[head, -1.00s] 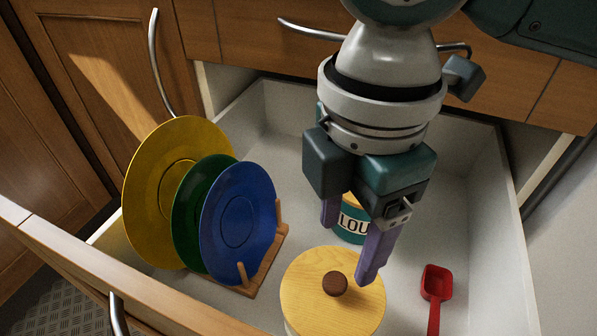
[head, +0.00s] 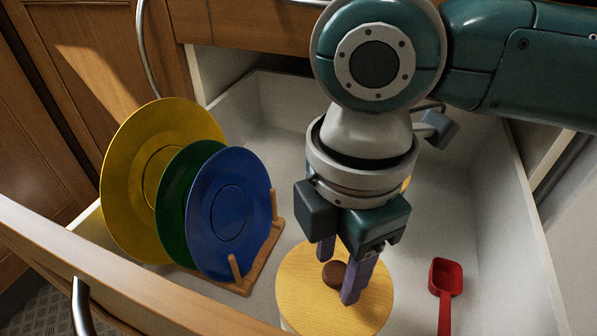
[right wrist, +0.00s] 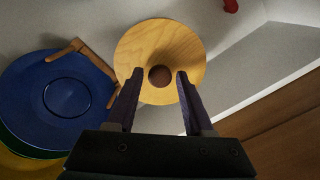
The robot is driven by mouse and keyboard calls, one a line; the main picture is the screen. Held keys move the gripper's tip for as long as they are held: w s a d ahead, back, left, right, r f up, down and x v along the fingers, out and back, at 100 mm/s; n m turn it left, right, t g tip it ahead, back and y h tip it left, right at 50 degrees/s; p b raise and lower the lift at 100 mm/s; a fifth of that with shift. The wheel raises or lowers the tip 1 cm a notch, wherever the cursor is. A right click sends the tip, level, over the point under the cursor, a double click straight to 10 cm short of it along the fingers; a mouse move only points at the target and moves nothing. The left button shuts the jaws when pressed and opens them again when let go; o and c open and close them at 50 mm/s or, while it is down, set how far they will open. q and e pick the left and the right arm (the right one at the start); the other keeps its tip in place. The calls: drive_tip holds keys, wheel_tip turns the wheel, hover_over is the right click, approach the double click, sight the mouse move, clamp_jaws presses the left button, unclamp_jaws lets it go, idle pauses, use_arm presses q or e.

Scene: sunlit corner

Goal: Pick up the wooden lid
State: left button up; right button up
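The wooden lid (head: 312,301) is a round, light-wood disc with a dark brown knob (head: 333,274). It sits on top of a container in the open drawer, whose pale side barely shows. In the right wrist view the lid (right wrist: 140,45) is in the upper middle, with the knob (right wrist: 160,76) between the fingertips. My right gripper (head: 338,276) points down over the lid, its purple fingers on either side of the knob. The fingers are open, with a gap on each side of the knob in the right wrist view (right wrist: 158,76). My left gripper is not in view.
Yellow (head: 128,207), green (head: 174,220) and blue (head: 246,185) plates stand in a wooden rack (head: 262,262) left of the lid. A red scoop (head: 445,278) lies to the right. The drawer front (head: 130,281) runs along the near left side.

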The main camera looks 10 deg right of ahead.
clamp_jaws()
idle(0.4)
